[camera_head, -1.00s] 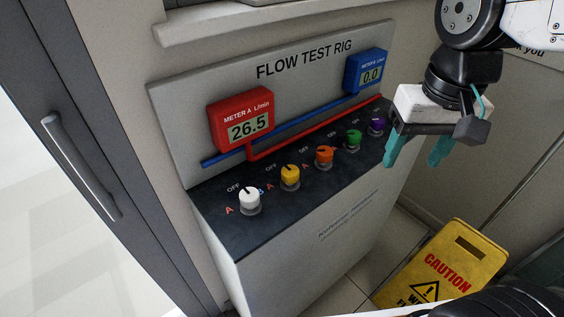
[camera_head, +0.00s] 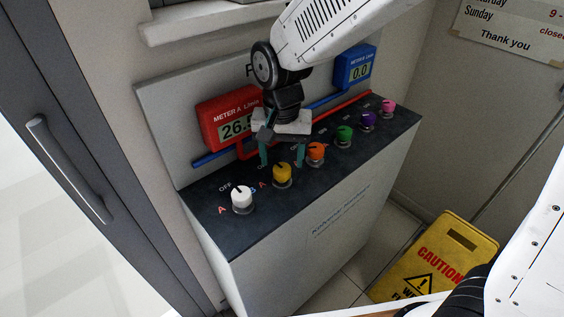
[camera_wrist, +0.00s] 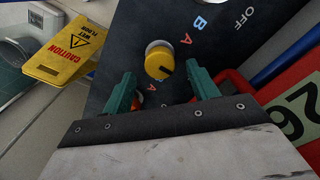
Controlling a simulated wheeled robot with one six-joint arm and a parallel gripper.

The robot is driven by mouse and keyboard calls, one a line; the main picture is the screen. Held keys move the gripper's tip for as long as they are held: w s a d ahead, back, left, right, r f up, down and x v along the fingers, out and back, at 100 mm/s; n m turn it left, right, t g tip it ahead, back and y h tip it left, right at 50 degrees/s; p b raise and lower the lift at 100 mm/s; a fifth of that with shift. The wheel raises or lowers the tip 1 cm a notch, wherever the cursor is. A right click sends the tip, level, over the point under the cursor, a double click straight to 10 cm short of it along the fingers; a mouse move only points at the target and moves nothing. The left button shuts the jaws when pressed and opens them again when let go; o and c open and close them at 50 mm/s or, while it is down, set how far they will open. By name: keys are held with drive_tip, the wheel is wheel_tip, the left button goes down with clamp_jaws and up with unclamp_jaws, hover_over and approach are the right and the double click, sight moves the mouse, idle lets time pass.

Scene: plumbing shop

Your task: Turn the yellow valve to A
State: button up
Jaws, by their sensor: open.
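The yellow valve (camera_head: 282,174) is a round knob in the row on the dark panel top, between the white and orange valves. It shows fully in the wrist view (camera_wrist: 159,62), its dark pointer mark aimed to the lower right. A red A (camera_wrist: 187,40) is printed beside it. My gripper (camera_head: 281,160) is over the panel at the yellow valve, with its teal fingers spread. In the wrist view the yellow valve lies just beyond the gap between the fingertips (camera_wrist: 160,76), apart from both. One finger hides part of the lettering there.
The white valve (camera_head: 242,197) and orange valve (camera_head: 316,152) flank it closely. Green (camera_head: 344,134), purple (camera_head: 368,119) and pink valves continue right. Red meter A (camera_head: 224,121) stands behind, partly covered by my arm. A yellow caution sign (camera_head: 436,258) stands on the floor at right.

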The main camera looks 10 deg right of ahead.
sight(282, 173)
drive_tip(key=shift+f, duration=1.25)
drive_tip(key=c, duration=1)
